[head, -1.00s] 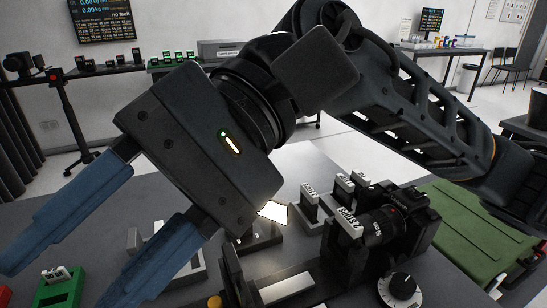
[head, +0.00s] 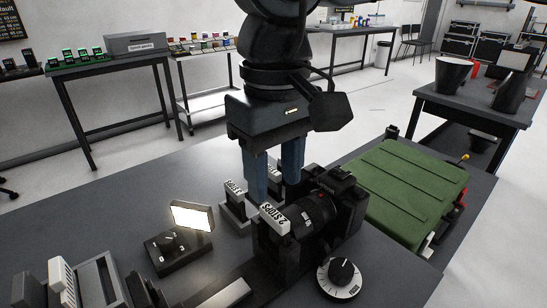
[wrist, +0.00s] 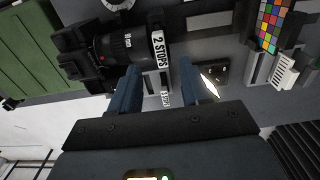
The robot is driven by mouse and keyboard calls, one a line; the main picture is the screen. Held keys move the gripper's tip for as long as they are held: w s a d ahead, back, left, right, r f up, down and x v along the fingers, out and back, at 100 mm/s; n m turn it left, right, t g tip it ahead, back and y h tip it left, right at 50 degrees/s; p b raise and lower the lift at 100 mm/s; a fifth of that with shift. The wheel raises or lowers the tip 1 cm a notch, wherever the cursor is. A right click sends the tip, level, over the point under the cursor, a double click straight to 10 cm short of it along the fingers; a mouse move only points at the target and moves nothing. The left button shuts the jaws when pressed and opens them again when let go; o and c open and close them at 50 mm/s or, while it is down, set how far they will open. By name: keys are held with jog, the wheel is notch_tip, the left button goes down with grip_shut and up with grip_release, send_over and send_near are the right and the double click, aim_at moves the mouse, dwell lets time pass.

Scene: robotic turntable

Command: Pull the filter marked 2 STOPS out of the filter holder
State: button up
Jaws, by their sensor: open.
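The filter marked 2 STOPS (head: 275,219) has a white label tab and stands upright in the dark filter holder (head: 273,252), in front of the camera lens (head: 312,212). In the wrist view the 2 STOPS label (wrist: 158,48) shows beyond the fingertips. My gripper (head: 274,196) points down with its two blue fingers apart, behind the label in the head view. In the wrist view my open gripper (wrist: 158,70) has the label roughly between the finger directions. No contact with the filter is visible. The finger tips are partly hidden in the head view.
A lit lamp panel (head: 192,216), a black dial (head: 343,275) and the camera body (head: 345,200) are close by.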

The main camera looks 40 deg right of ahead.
aim_at(274, 213)
jog(key=shift+f, duration=2.95)
jog(key=shift+c, duration=0.5)
grip_shut()
jog(key=shift+r, duration=0.15)
jog(key=shift+r+p, duration=1.9)
jog(key=shift+r, duration=1.8)
